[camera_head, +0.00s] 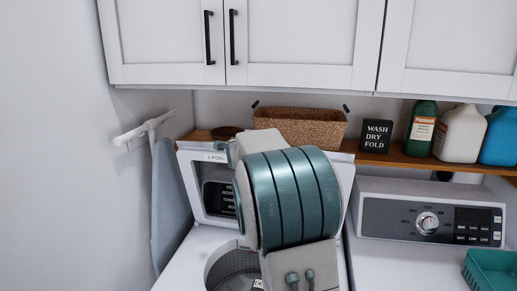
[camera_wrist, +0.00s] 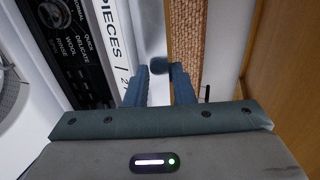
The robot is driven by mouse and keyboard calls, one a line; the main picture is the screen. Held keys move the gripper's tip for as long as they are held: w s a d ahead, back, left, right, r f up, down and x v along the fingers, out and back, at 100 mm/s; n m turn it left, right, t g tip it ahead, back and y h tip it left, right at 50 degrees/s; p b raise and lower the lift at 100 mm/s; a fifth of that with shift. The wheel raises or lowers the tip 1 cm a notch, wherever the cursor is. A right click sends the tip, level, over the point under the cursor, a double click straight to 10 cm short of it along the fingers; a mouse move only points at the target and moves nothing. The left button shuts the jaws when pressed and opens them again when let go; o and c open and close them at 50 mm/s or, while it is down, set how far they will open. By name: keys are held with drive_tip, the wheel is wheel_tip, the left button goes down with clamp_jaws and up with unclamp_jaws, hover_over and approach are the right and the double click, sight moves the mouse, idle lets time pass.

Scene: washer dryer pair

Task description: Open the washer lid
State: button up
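The washer (camera_head: 185,270) stands at the left in the head view. Its round drum opening (camera_head: 232,265) shows uncovered. The white washer lid (camera_head: 188,180) stands raised at the back, leaning towards the shelf, with dark dials and labels showing through its window. In the wrist view, the lid's printed white edge (camera_wrist: 112,35) runs along the left of my gripper (camera_wrist: 160,88). The two blue fingers are parted, and I see nothing clearly held between them. Whether the left finger touches the lid I cannot tell. In the head view, my arm hides the gripper and the lid's right part.
A wooden shelf (camera_head: 400,159) behind holds a wicker basket (camera_head: 300,124), a black sign (camera_head: 376,135) and several bottles. White cabinets (camera_head: 290,40) hang above. The dryer (camera_head: 400,265) stands at the right with a teal basket (camera_head: 492,270). An ironing board (camera_head: 168,200) is at the left wall.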

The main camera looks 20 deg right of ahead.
drive_tip(key=b+v, duration=0.1)
drive_tip(key=v, duration=1.2)
drive_tip(key=shift+s+r, duration=0.1)
drive_tip(key=shift+c, duration=0.3)
